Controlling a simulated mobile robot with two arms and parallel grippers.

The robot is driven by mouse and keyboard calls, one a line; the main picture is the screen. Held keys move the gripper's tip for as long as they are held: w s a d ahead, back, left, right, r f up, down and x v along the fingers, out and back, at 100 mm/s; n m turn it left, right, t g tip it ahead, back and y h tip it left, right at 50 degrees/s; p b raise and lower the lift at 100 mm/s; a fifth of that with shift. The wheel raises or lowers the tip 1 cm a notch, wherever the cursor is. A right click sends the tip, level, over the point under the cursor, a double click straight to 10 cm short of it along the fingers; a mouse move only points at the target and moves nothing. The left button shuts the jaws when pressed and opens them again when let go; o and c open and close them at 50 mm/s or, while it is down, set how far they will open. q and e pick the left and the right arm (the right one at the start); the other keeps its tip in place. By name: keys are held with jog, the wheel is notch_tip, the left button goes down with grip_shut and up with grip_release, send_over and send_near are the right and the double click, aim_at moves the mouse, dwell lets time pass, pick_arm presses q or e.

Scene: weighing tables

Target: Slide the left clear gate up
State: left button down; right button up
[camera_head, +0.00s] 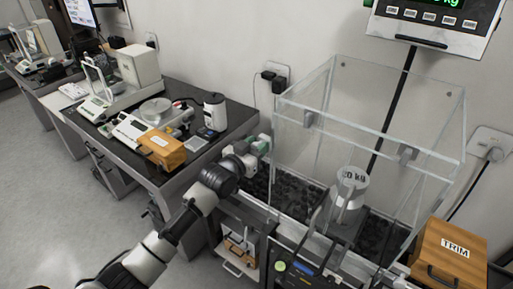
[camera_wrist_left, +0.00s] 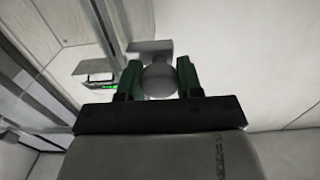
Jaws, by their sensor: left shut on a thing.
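The clear gate is on the left part of the clear box (camera_head: 375,118) around the scale; its own edges are hard to pick out in the head view. My left gripper (camera_head: 262,143) is at the left side of the box. In the left wrist view my left gripper (camera_wrist_left: 159,80) has its green fingers shut on a round grey knob (camera_wrist_left: 159,79), which sits beside a clear panel (camera_wrist_left: 105,30). My right gripper is not in view.
A 20 kg weight (camera_head: 347,195) stands inside the box. A TRIM box (camera_head: 448,254) is at the right. A dark table (camera_head: 215,150) with balances and an orange box (camera_head: 162,149) is at the left. A display (camera_head: 437,22) hangs above.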

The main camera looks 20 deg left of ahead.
pick_arm(q)
jog(key=shift+r, duration=0.35)
jog(key=c, duration=1.1)
grip_release()
jog(key=shift+o, duration=0.2)
jog(key=shift+f, duration=0.1)
jog(key=shift+s+a, duration=0.1)
jog(key=shift+s, duration=0.05)
jog(key=b+v, duration=0.3)
jog(key=v, duration=0.7)
jog(key=shift+s, duration=0.2)
